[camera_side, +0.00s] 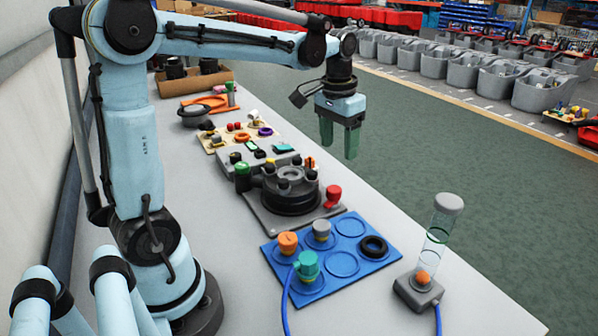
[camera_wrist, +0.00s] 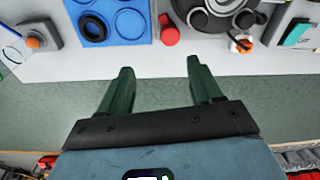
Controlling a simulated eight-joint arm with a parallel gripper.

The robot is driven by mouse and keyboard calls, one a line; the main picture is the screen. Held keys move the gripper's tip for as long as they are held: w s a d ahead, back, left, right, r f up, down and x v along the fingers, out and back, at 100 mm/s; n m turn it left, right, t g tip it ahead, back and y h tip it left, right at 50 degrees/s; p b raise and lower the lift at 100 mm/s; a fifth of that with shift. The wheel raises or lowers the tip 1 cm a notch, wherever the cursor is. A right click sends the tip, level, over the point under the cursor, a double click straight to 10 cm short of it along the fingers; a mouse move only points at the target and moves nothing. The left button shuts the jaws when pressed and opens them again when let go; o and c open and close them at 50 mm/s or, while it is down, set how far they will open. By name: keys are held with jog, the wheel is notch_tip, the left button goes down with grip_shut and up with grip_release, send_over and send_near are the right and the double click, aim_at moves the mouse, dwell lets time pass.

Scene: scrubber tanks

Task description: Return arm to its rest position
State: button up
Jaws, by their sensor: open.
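My gripper (camera_side: 340,141) hangs from my arm with its green fingers pointing down, near the far right edge of the table. In the wrist view the two fingers (camera_wrist: 155,82) are spread apart with nothing between them. In that view they sit over the green floor just outside the table edge, apart from every object. The table (camera_side: 385,210) is light grey, and my arm stands on its left side.
A blue tray (camera_side: 317,283) holds orange, grey and teal pieces and a black ring. A clear tube (camera_side: 436,240) on a grey base stands at the right. A dark round fixture (camera_side: 290,190) and a red knob (camera_side: 333,193) are mid-table. The green floor (camera_side: 430,170) beyond is clear.

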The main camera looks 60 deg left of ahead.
jog(key=s+d+f+m+t, duration=0.1)
jog(key=s+d+f+t, duration=0.2)
jog(key=s+d+t, duration=0.3)
jog(key=s+d, duration=0.4)
jog(key=shift+f+m, duration=0.2)
jog(key=shift+m, duration=0.2)
dwell(0.4)
